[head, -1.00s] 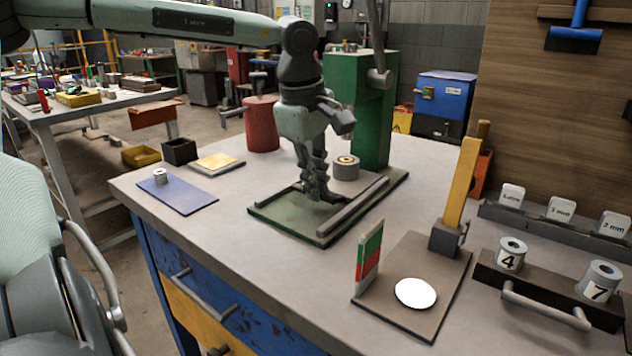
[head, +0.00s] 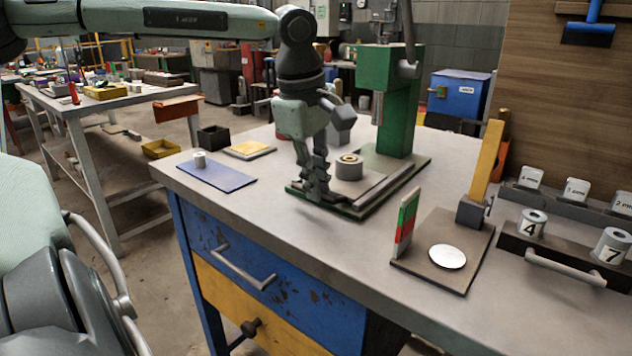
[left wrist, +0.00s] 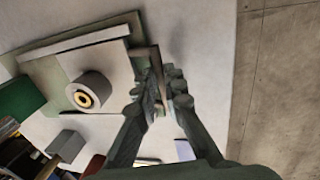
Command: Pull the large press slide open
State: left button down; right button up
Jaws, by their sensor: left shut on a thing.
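The large press (head: 399,105) is a green column on a flat green base with two grey rails, on the grey workbench. Its slide (head: 347,187) is a flat plate between the rails and carries a grey cylinder (head: 349,166) with a brass centre; in the left wrist view the cylinder (left wrist: 91,91) sits left of my fingers. My left gripper (head: 319,196) points down at the front end of the slide, shut on it. The left wrist view shows its fingers (left wrist: 163,80) close together at the plate's edge; the exact grip spot is hidden. My right gripper is not in view.
A blue mat (head: 217,176) with a small cylinder lies left of the press. A brown plate (head: 440,270) with a white disc and a yellow post stands to the right. Numbered weights (head: 532,222) are at far right. The bench front is clear.

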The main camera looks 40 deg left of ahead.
pick_arm(q)
jog(key=shift+w, duration=0.1)
jog(key=c, duration=1.6)
grip_release()
notch_tip(320, 180, up, 12)
jog(key=s, duration=0.2)
jog(key=shift+s, duration=0.2)
jog(key=shift+d+f, duration=0.1)
jog(key=shift+f, duration=0.05)
